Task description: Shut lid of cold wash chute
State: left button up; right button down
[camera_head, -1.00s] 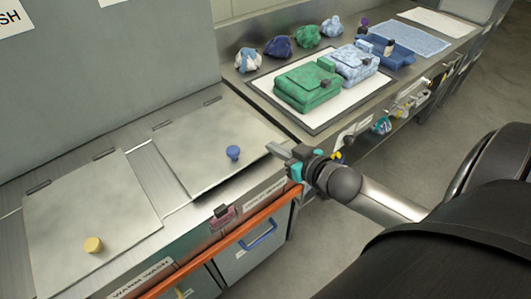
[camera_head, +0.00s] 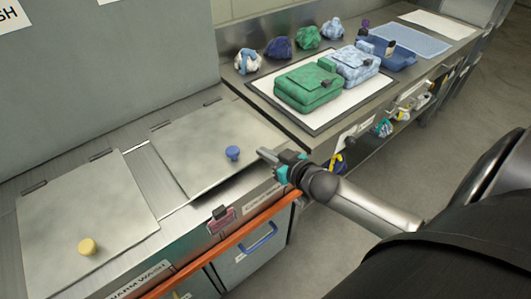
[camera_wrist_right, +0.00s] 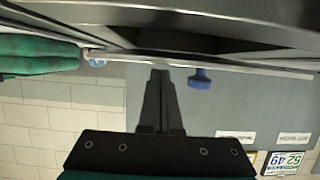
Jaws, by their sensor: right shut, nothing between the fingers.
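The cold wash chute lid (camera_head: 205,140) is a grey metal plate with a blue knob (camera_head: 232,153), hinged at its back edge. It looks slightly raised, with a dark gap under its front edge. In the right wrist view the lid (camera_wrist_right: 250,69) is seen nearly edge-on, with the blue knob (camera_wrist_right: 200,80) beside my fingers. My right gripper (camera_head: 263,154) is shut and empty, at the lid's front right edge, right of the knob. Its fingertips (camera_wrist_right: 160,72) are close to the lid edge; contact cannot be told. My left gripper is out of view.
The warm wash lid (camera_head: 85,220) with a yellow knob lies to the left. An orange rail (camera_head: 225,246) runs along the counter front. A green bag (camera_head: 308,86) and a light blue bag (camera_head: 352,65) lie on a white mat at the back right, with several cloth bundles behind.

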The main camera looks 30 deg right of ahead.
aim_at(267, 170)
jog(key=shift+t, duration=0.7)
jog(key=f+b, duration=0.4)
jog(key=b, duration=0.1)
jog(key=shift+s+f, duration=0.15)
jog(key=shift+s, duration=0.05)
jog(key=shift+s+f+b, duration=0.1)
jog(key=shift+f+b, duration=0.1)
jog(key=shift+b, duration=0.3)
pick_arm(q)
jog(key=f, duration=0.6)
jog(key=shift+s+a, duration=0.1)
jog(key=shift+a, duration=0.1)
pick_arm(e)
jog(key=shift+f, duration=0.1)
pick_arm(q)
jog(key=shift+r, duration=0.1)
pick_arm(e)
notch_tip(267, 170, up, 5)
jog(key=p, duration=0.4)
jog(key=shift+p, duration=0.4)
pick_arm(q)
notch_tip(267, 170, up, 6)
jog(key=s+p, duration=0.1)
pick_arm(e)
jog(key=v, duration=0.9)
jog(key=shift+s, duration=0.35)
